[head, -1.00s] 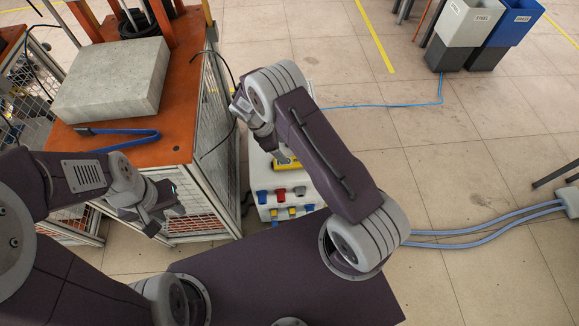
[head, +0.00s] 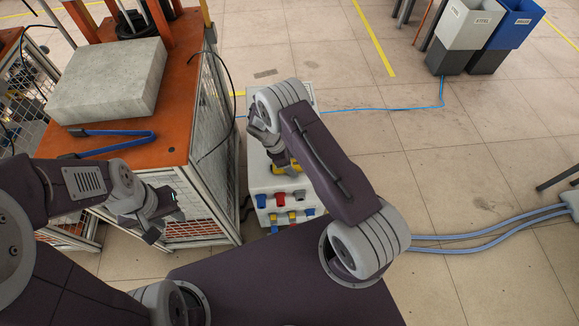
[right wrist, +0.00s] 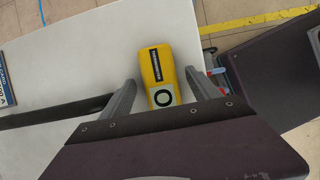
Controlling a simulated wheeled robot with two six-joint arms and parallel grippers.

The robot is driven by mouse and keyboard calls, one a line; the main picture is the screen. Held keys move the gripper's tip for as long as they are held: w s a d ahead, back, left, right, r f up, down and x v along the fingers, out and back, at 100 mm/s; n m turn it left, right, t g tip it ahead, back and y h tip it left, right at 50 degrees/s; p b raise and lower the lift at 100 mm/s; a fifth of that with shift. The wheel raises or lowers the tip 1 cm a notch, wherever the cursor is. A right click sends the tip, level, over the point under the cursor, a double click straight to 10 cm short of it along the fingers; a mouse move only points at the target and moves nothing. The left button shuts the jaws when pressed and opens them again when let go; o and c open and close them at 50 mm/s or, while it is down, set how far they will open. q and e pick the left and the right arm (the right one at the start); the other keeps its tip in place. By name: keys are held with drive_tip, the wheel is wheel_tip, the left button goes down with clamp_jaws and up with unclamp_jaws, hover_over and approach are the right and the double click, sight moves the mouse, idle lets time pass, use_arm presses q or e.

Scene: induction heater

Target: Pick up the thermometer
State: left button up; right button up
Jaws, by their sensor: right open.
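The thermometer is a yellow handheld block with a dark label and a round dark ring on a pale face. In the right wrist view the thermometer (right wrist: 157,65) lies on a white surface (right wrist: 75,65). My right gripper (right wrist: 160,84) is open, with one finger on either side of its near end; I cannot tell if they touch it. In the head view the thermometer (head: 288,169) is partly hidden below my right gripper (head: 277,158), on top of a white box (head: 262,181). My left gripper (head: 160,218) hangs beside the orange-topped bench, its jaw opening unclear.
The orange-topped bench (head: 180,110) with mesh sides holds a grey slab (head: 110,80) and blue tongs (head: 115,145). The white box has coloured sockets (head: 280,200) on its front. A dark bar (right wrist: 50,115) crosses the white surface. Bins (head: 475,25) stand far right.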

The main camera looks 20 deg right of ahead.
drive_tip(key=shift+f, duration=0.15)
idle(0.4)
drive_tip(key=shift+c, duration=0.3)
clamp_jaws()
